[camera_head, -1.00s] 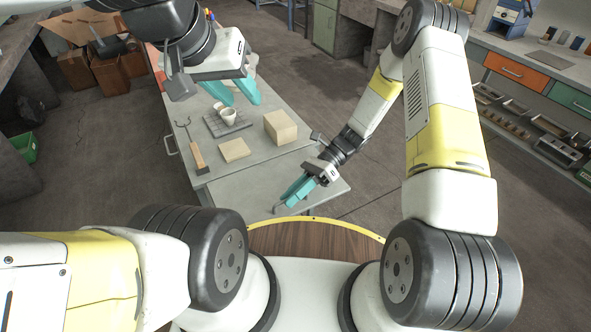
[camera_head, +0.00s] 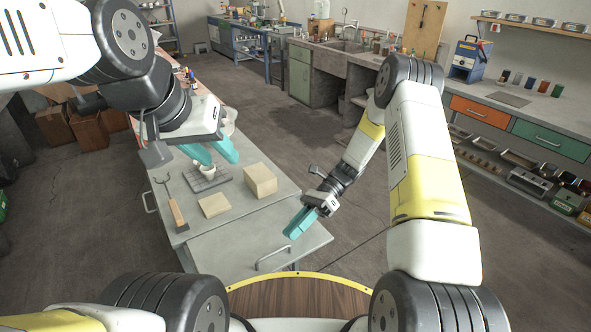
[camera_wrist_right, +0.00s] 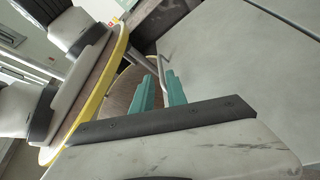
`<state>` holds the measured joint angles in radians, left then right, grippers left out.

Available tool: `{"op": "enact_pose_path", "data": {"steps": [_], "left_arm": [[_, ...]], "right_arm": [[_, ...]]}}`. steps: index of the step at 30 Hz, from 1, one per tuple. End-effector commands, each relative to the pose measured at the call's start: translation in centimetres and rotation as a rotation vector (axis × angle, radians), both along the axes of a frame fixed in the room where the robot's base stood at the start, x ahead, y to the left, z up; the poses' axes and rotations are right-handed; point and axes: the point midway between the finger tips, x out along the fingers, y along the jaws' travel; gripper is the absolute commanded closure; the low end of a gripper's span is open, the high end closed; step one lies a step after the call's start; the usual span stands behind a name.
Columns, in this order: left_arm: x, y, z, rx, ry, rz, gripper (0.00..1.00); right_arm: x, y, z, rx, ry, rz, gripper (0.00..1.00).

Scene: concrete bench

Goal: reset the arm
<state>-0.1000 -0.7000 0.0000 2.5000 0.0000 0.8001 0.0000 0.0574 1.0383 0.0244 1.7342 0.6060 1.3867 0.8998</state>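My left gripper (camera_head: 222,158) hangs over the far left part of the grey bench, in front of a small white cup (camera_head: 207,169). Its two teal fingers are apart with nothing between them. My right gripper (camera_head: 291,233) is over the right side of the near bench top, pointing down and left. In the right wrist view (camera_wrist_right: 159,78) its teal fingers stand apart with a gap and hold nothing. Both arms reach forward, bent at the elbows.
The bench (camera_head: 250,238) carries a beige block (camera_head: 260,180), a flat beige block (camera_head: 213,205), a dark grid tray (camera_head: 217,182) and a wooden-handled tool (camera_head: 178,214). A metal handle (camera_head: 272,256) is at the near edge. Open floor lies right of the bench.

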Motion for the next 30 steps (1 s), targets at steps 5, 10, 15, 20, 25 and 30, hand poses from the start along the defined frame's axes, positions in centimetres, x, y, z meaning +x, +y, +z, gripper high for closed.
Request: {"op": "enact_pose_path", "data": {"steps": [5,10,15,20,25,30], "left_arm": [[0.0,0.0,0.0,0.0,0.0,0.0,0.64],[0.0,0.0,0.0,0.0,0.0,0.0,0.64],[0.0,0.0,0.0,0.0,0.0,0.0,0.64],[0.0,0.0,0.0,0.0,0.0,0.0,0.64],[0.0,0.0,0.0,0.0,0.0,0.0,0.64],[0.0,0.0,0.0,0.0,0.0,0.0,0.64]], "right_arm": [[0.2,-0.4,1.1,-0.002,-0.05,0.015,0.82],[0.7,-2.1,5.9,-0.009,-0.27,0.088,0.82],[0.4,-4.4,11.6,-0.023,-0.559,0.204,0.82],[-0.8,-6.6,16.4,-0.045,-0.821,0.326,0.82],[-2.6,-8.8,21.0,-0.08,-1.092,0.468,0.82],[-4.9,-10.9,24.9,-0.13,-1.351,0.624,0.82]]}}
